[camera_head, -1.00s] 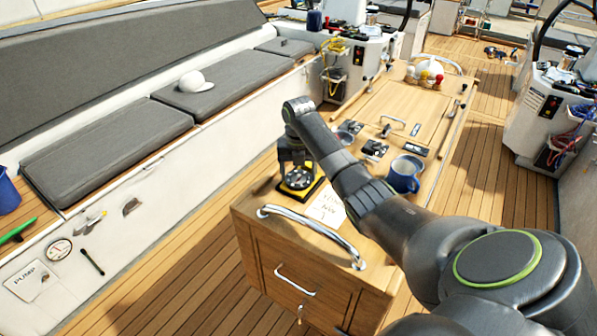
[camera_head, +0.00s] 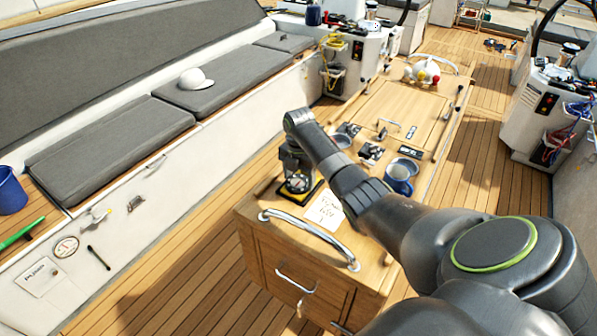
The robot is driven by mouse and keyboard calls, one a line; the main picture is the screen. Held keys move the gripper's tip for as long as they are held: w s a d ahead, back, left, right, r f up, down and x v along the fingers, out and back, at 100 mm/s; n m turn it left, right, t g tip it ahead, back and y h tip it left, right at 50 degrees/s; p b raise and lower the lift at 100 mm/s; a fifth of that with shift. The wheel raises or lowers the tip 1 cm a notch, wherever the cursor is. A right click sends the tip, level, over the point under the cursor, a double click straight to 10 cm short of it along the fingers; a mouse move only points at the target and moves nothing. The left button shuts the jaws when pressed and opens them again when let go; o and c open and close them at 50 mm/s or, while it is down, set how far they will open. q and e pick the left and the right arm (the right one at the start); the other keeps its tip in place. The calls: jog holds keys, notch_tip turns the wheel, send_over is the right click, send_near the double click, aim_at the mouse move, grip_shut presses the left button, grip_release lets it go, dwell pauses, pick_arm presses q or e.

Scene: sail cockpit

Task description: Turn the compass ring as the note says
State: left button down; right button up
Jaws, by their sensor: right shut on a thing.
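The compass (camera_head: 299,184) has a dark round dial on a yellow and black base, at the near left corner of the wooden cockpit table (camera_head: 285,245). My right gripper (camera_head: 296,172) points down over it and is shut on the compass ring, which its fingers partly hide. The white note (camera_head: 324,209) lies flat just right of the compass. It bears handwriting too small to read, and my right arm passes close to its right side. My left gripper is not in view.
A steel rail (camera_head: 308,226) runs along the near table edge. A white cap (camera_head: 195,79) lies on the grey bench cushion. The deck left of the table is clear.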

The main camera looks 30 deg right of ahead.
jog(key=shift+m+p, duration=0.45)
jog(key=shift+m, duration=0.35)
jog(key=o, duration=1)
